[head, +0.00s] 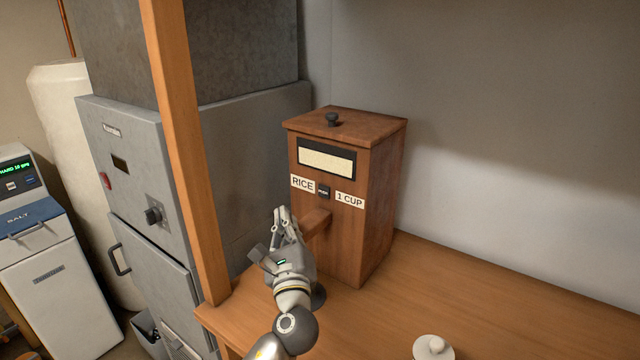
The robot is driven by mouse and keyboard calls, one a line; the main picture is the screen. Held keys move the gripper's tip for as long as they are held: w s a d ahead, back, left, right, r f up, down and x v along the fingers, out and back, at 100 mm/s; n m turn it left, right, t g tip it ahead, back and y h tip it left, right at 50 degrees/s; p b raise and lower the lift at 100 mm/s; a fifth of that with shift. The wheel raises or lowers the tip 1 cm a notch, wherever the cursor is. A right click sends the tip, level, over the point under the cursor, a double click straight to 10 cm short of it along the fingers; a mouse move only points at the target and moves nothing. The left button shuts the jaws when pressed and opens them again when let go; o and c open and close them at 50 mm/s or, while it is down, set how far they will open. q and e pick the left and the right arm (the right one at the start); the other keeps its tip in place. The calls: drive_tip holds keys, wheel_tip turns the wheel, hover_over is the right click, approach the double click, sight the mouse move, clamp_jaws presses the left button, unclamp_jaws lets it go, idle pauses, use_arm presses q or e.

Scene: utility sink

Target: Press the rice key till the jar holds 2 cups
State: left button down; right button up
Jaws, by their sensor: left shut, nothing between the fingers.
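The wooden rice dispenser (380,190) stands on the wooden counter against the back wall. Its front has a window showing pale rice (327,160), a RICE label (302,184), a small black key (323,192) and a 1 CUP label (350,200). A wooden spout (317,221) juts out below the key. My left gripper (284,212) is shut and empty, in front of the dispenser, below and left of the key, and appears apart from it. The jar is hidden or cannot be made out; a dark rounded shape shows behind my arm under the spout. My right gripper is not in view.
A wooden post (185,150) rises at the counter's left corner. A round white lid with a knob (433,347) lies at the front. Grey metal cabinet (135,190) and salt unit (50,270) stand at left. The counter's right side (500,300) is clear.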

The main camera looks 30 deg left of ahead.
sight(324, 192)
use_arm(q)
drive_tip(key=shift+m, duration=0.4)
drive_tip(key=w, duration=0.3)
drive_tip(key=w+r+b, duration=0.1)
drive_tip(key=w, duration=0.1)
drive_tip(key=w+b, duration=0.1)
drive_tip(key=w, duration=0.2)
drive_tip(key=shift+w+d+r, duration=0.15)
drive_tip(key=shift+w+d, duration=0.1)
drive_tip(key=shift+w, duration=0.4)
drive_tip(key=shift+d, duration=0.1)
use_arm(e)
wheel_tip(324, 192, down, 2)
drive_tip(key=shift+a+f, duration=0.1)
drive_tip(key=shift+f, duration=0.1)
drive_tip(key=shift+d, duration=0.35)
use_arm(q)
drive_tip(key=shift+w+r, duration=0.1)
drive_tip(key=shift+w, duration=0.05)
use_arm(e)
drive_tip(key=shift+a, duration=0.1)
use_arm(q)
drive_tip(key=shift+w, duration=0.3)
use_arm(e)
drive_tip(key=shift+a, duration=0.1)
